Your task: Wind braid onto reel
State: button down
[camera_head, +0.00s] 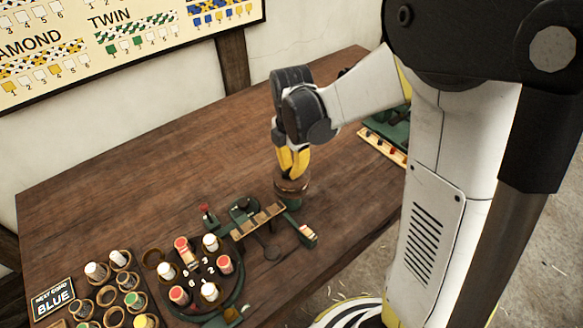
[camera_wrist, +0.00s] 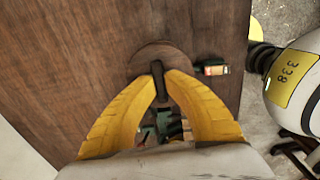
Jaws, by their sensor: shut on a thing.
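The reel (camera_head: 292,188) is a round wooden piece at the right end of the green braiding machine. In the wrist view its round wooden flange (camera_wrist: 150,53) shows with a dark upright bar (camera_wrist: 158,75) on it. My gripper (camera_head: 292,168) points down onto the reel from above. In the wrist view the two yellow fingers of my gripper (camera_wrist: 163,84) are shut on the dark bar. The braiding machine (camera_head: 240,290) carries red-topped and white-topped bobbins in a ring. I cannot make out the braid itself.
A small block with a red and pale top (camera_head: 307,235) sits right of the machine. The back of the wooden table (camera_head: 150,160) is clear. A pattern chart (camera_head: 120,40) hangs behind.

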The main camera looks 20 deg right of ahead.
aim_at(291, 169)
jog(key=c, duration=1.4)
grip_release()
jog(key=shift+c, duration=0.2)
notch_tip(291, 169, up, 12)
jog(key=s+r+m+t, duration=0.1)
jog(key=s+m+t, duration=0.6)
jog(key=m, duration=1.4)
jog(key=s, duration=0.5)
jog(key=shift+s+r+m, duration=0.3)
jog(key=shift+s, duration=0.05)
